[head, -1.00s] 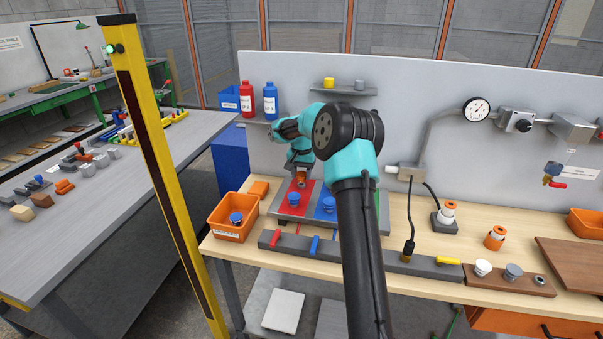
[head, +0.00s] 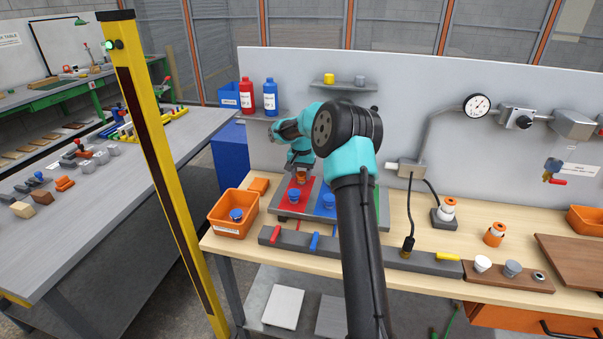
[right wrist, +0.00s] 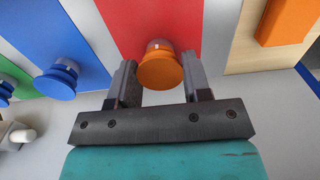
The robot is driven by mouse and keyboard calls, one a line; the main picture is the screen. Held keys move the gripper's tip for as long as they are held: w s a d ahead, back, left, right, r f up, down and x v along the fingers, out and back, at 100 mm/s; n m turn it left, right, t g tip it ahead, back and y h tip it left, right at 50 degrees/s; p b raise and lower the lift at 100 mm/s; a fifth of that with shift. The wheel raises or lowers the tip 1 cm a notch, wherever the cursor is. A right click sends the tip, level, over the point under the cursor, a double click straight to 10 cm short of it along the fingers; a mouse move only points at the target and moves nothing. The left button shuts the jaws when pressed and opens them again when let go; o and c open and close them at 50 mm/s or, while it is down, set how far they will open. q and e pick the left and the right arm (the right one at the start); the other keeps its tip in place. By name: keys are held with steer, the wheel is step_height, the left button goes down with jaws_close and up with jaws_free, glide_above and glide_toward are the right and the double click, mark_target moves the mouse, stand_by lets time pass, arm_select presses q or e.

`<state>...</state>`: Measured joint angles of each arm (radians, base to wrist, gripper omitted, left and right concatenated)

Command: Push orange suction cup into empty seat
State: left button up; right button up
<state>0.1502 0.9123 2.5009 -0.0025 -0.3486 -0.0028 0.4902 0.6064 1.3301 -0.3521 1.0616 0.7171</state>
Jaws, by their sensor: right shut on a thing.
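An orange suction cup (right wrist: 160,71) sits between the two jaws of my right gripper (right wrist: 160,84), which is shut on its grey neck. Behind it in the right wrist view is the red panel (right wrist: 130,25). In the head view my right gripper (head: 300,171) is at the back of the red panel (head: 310,190), with the orange cup (head: 301,178) showing small beneath it. A blue suction cup (head: 294,197) stands on the front part of that panel. Whether the orange cup touches a seat cannot be told. My left gripper is not in view.
An orange block (right wrist: 287,21) lies on the bench. An orange bin (head: 222,226) stands left of the plate, and a grey bar (head: 345,247) runs in front. My right arm hides part of the plate.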

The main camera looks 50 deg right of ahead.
mark_target(301, 174)
steer(key=o, duration=1)
steer(key=shift+f, duration=0.1)
step_height(301, 174, up, 18)
steer(key=shift+f, duration=0.25)
stand_by(0.5)
